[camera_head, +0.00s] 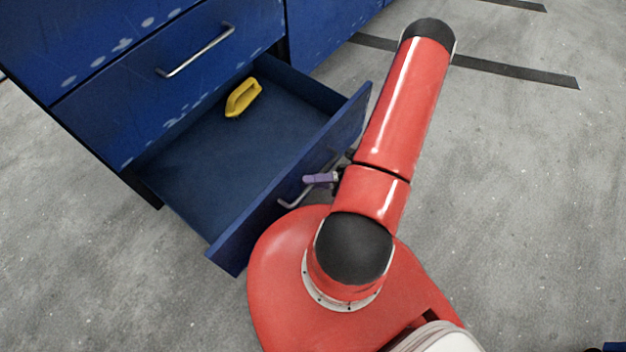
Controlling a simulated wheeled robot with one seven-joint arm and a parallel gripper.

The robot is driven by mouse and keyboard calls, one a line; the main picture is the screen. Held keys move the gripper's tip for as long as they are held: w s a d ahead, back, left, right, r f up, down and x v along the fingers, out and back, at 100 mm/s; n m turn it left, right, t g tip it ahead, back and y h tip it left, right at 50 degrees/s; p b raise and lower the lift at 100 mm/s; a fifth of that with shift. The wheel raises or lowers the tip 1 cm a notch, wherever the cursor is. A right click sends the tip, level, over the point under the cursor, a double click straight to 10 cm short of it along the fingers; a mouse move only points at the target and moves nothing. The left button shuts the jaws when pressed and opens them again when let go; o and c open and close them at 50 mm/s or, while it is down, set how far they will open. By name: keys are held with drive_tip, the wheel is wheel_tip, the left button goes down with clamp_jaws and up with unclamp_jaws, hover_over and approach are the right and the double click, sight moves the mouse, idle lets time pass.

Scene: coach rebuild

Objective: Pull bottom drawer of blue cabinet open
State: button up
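The blue cabinet (120,75) stands at the upper left, scuffed along its drawer edges. Its bottom drawer (205,175) is pulled well out, with the inside floor showing. A yellow object with a loop-like handle (242,98) lies in the drawer near the back. The drawer's front panel (240,240) carries a metal bar handle (290,202). My gripper (320,179), with a purple finger part showing, is at this handle in front of the panel. My arm hides part of the handle and gripper, so I cannot tell whether the fingers are closed around the bar.
The drawer above, with its own bar handle (198,52), is shut. More blue cabinet front (325,25) continues to the right. The grey concrete floor (520,180) is clear at the right, with dark strips (520,73) on it.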

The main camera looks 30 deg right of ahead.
drive_tip(key=v, duration=0.7)
drive_tip(key=shift+s+d, duration=0.2)
drive_tip(key=shift+d, duration=0.15)
idle(0.5)
